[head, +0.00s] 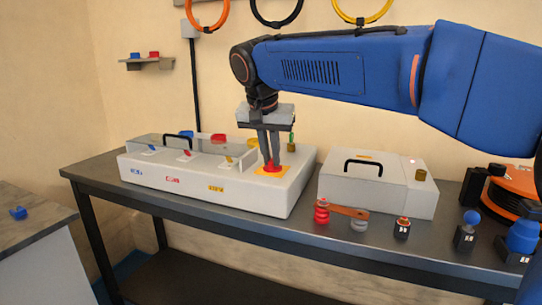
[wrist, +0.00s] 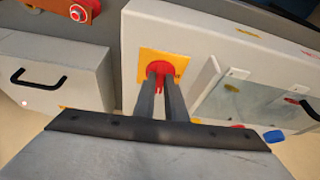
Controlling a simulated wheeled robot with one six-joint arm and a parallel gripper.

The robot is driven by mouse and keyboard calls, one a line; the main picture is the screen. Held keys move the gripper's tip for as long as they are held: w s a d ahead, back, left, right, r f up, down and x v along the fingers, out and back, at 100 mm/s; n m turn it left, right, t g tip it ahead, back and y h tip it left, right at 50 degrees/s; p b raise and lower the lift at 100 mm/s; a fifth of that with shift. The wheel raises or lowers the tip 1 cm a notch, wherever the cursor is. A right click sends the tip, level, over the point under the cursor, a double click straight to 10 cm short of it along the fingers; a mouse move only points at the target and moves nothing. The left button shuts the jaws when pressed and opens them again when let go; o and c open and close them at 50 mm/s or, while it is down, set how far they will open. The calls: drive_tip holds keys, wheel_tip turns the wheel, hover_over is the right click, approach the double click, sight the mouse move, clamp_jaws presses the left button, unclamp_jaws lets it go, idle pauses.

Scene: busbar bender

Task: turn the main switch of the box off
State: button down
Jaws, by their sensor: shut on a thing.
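The long light-grey box (head: 255,199) lies on the bench in the head view, with blue, red and yellow labels on its front. Its main switch is a red knob (wrist: 171,66) on a yellow plate (wrist: 147,62) near the right end of the box top; the plate also shows in the head view (head: 285,172). My gripper (head: 271,165) points straight down, its fingers shut on the red knob. In the wrist view the fingertips (wrist: 163,80) lie on either side of the knob's red grip, which runs between them. The fingers hide part of the knob.
A clear cover (head: 160,143) spans the left part of the box. A grey case (head: 375,185) with a black handle stands to the right. In front of it are a red spool, a copper-coloured bar (head: 345,211) and small dark holders. An orange reel (head: 515,187) is at far right.

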drive_tip(key=n, duration=0.2)
drive_tip(key=n+y, duration=0.1)
drive_tip(key=n, duration=0.1)
drive_tip(key=shift+d+y, duration=0.3)
drive_tip(key=n, duration=0.1)
drive_tip(key=n+y, duration=0.1)
drive_tip(key=n, duration=0.2)
drive_tip(key=shift+w+d+n+y, duration=0.1)
drive_tip(key=shift+d+n+y, duration=0.15)
drive_tip(key=shift+n+y, duration=0.05)
drive_tip(key=n, duration=0.2)
drive_tip(key=n+g+y, duration=0.1)
drive_tip(key=n, duration=0.1)
drive_tip(key=shift+w+d+g, duration=0.15)
drive_tip(key=shift+d+g, duration=0.05)
drive_tip(key=shift+g, duration=0.1)
drive_tip(key=shift+w+n+g+y, duration=0.1)
drive_tip(key=shift+n+g+y, duration=0.25)
drive_tip(key=shift+n, duration=0.8)
drive_tip(key=shift+w+n+g+y, duration=0.1)
drive_tip(key=shift+n+g+y, duration=0.2)
drive_tip(key=shift+n, duration=0.85)
drive_tip(key=c, duration=1.8)
unclamp_jaws()
drive_tip(key=shift+d, duration=0.1)
